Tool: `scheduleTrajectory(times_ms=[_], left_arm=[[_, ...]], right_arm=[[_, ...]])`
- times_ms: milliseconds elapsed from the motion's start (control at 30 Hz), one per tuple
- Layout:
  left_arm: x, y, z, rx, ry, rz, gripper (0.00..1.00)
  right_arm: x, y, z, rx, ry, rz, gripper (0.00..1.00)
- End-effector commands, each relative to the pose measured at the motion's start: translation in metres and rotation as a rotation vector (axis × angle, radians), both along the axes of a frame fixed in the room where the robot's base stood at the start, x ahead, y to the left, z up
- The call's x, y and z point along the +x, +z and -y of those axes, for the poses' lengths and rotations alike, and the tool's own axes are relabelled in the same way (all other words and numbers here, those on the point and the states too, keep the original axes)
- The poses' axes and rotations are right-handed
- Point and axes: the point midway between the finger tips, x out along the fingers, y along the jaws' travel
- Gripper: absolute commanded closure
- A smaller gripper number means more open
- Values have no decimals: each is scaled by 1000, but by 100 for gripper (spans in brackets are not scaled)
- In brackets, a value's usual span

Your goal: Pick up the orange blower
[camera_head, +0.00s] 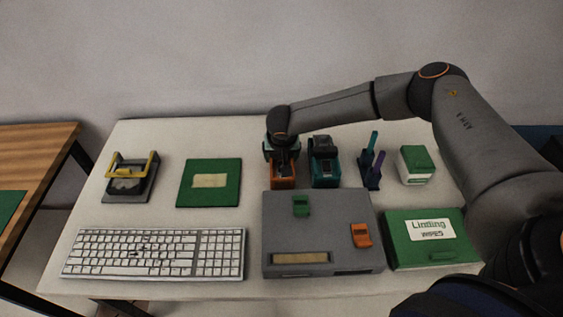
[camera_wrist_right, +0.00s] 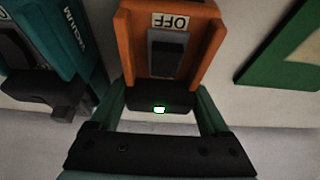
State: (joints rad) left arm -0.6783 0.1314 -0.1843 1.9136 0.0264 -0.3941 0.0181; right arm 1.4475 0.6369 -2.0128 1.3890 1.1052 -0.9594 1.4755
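The orange blower (camera_head: 284,183) stands at the back middle of the white table, just left of a teal vacuum unit (camera_head: 325,172). In the right wrist view the blower (camera_wrist_right: 192,63) shows an OFF label, a dark switch and a black front part with a small green light. My right gripper (camera_head: 283,160) is above and over the blower. In the right wrist view its two green fingers (camera_wrist_right: 161,95) are on either side of the black part, with no clear gap. Whether they press on it cannot be told. My left gripper is not in view.
The teal vacuum (camera_wrist_right: 45,45) is close beside the blower. A grey box (camera_head: 322,230) is in front, a green board (camera_head: 228,193) to the left. Purple and teal tools (camera_head: 372,170) and a green-white box (camera_head: 415,170) stand right. A keyboard (camera_head: 155,253) lies front left.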

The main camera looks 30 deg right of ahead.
Motion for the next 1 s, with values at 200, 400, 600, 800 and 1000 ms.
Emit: scheduleTrajectory(times_ms=[200, 400, 600, 800, 1000], left_arm=[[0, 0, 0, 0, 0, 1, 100], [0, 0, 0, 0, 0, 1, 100], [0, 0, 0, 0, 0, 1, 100], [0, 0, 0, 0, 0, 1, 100], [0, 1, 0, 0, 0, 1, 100]], right_arm=[[0, 0, 0, 0, 0, 0, 51], [0, 0, 0, 0, 0, 0, 73], [0, 0, 0, 0, 0, 0, 96], [0, 1, 0, 1, -1, 1, 98], [1, 7, 0, 1, -1, 1, 98]])
